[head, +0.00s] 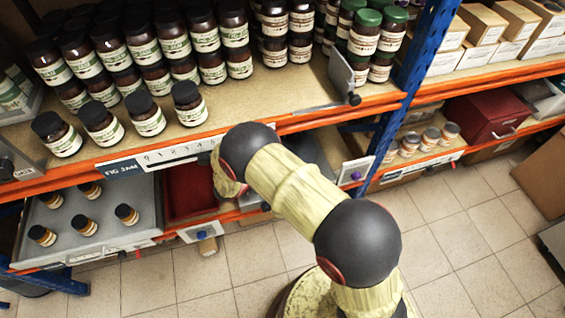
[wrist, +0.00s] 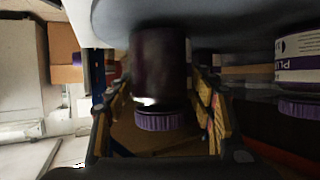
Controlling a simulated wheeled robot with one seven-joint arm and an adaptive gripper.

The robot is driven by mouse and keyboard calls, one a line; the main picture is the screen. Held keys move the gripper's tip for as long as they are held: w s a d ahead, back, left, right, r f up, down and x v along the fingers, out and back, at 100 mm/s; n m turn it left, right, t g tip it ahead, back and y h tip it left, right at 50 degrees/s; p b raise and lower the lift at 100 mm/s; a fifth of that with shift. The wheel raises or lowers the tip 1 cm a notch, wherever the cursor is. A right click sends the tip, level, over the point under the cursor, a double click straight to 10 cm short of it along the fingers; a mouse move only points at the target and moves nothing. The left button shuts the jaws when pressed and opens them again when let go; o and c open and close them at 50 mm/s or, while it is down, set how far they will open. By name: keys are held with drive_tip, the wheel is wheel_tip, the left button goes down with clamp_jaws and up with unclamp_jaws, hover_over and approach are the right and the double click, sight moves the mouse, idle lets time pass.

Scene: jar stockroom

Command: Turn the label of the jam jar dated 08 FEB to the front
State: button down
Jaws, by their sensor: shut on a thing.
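A dark jar (wrist: 160,70) with a purple lid (wrist: 162,121) stands between the two fingers of my gripper (wrist: 160,88) in the wrist view, which shows it upside down. The fingers are shut on its sides. The jar's visible side is dark, with a small pale patch near the lid; no label text or date can be read on it. In the head view my gripper and the held jar are hidden behind my arm and the upper shelf.
The upper shelf (head: 270,100) holds rows of dark-lidded and green-lidded jars. Its orange front edge lies close to my arm. A grey tray (head: 110,236) with several small jars is lower left. A blue post (head: 425,45) stands right of my arm. The floor (head: 455,230) is clear.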

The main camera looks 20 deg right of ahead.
drive_tip(key=shift+f, duration=0.2)
idle(0.6)
drive_tip(key=c, duration=0.7)
unclamp_jaws()
drive_tip(key=shift+o, duration=0.2)
drive_tip(key=v, duration=1.2)
drive_tip(key=shift+s+f, duration=0.1)
